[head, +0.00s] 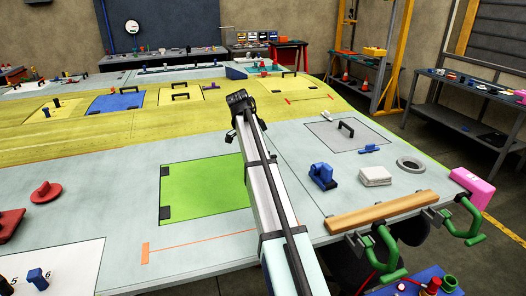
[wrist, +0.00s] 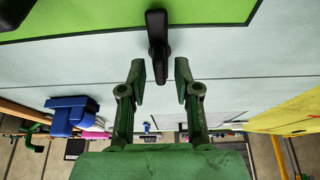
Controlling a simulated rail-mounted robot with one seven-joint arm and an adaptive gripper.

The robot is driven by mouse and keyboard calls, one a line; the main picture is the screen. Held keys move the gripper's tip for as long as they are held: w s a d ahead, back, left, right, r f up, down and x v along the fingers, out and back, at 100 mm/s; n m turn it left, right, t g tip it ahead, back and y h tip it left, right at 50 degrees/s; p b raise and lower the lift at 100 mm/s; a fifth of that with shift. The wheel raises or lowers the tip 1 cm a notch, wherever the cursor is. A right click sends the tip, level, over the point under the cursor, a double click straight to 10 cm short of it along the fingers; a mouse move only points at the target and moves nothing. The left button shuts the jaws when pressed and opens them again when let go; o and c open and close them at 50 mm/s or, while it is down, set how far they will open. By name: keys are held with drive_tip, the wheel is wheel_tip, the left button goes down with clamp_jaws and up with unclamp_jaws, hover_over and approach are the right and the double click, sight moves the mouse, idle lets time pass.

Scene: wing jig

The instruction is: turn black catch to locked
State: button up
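The black catch (wrist: 157,36) shows at the top centre of the wrist view. It is a long dark handle lying across the edge of the green panel (wrist: 85,18), one end on the green and the other over the pale skin. My gripper (wrist: 160,76) is open, its two green fingers apart on either side of the catch's line. The catch's near end is at or just ahead of the gap; contact cannot be told. In the head view the green panel (head: 198,190) lies flat, while my arm hides its right edge, the catch and my gripper.
A wooden bar (head: 385,210) with green clamps (head: 383,250) lines the front edge. Pale skin left of the green panel is mostly free.

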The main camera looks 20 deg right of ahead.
drive_tip(key=shift+r, duration=0.1)
drive_tip(key=v, duration=1.2)
drive_tip(key=shift+d, duration=0.1)
